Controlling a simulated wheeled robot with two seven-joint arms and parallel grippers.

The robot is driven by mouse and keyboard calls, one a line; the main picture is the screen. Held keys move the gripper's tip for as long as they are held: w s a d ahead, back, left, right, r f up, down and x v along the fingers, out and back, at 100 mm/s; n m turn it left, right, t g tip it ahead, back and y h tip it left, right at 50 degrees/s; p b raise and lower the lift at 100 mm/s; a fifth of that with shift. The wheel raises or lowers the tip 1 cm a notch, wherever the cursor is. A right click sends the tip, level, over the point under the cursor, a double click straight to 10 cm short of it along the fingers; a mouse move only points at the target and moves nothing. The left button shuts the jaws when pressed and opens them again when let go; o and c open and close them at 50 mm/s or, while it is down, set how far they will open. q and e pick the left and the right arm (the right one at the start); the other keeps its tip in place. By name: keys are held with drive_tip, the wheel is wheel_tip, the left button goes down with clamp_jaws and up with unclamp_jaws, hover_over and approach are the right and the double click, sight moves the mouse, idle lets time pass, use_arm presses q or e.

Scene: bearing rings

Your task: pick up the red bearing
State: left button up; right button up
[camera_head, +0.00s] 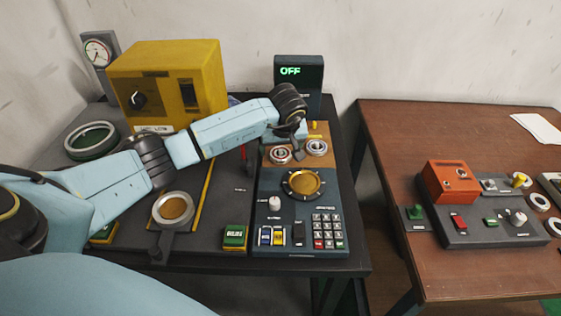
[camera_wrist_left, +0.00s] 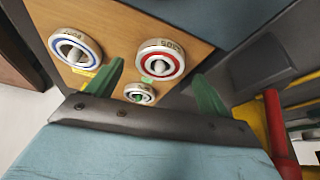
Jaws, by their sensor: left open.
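The red bearing (camera_wrist_left: 160,62), a pale ring with a red band, sits on a wooden board (camera_wrist_left: 120,32). It lies between and beyond the green fingertips of my left gripper (camera_wrist_left: 160,85) in the left wrist view. The gripper is open with nothing held. A blue-banded bearing (camera_wrist_left: 74,48) and a smaller green-banded bearing (camera_wrist_left: 140,93) are on the same board. My right gripper is out of view.
A control panel with a round orange dial (camera_head: 303,184) and keypad (camera_head: 328,231) lies in front of the board. A display reading OFF (camera_head: 298,75) stands behind. A yellow box (camera_head: 172,85) is at the left. A red lever (camera_wrist_left: 278,125) stands near the gripper.

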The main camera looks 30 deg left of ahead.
use_arm(q)
drive_tip(key=shift+w+a+f+b, duration=0.15)
drive_tip(key=shift+a+f+b, duration=0.45)
drive_tip(key=shift+f, duration=0.35)
drive_tip(key=shift+c, duration=0.4)
drive_tip(key=shift+f, duration=0.1)
drive_tip(key=c, duration=1.2)
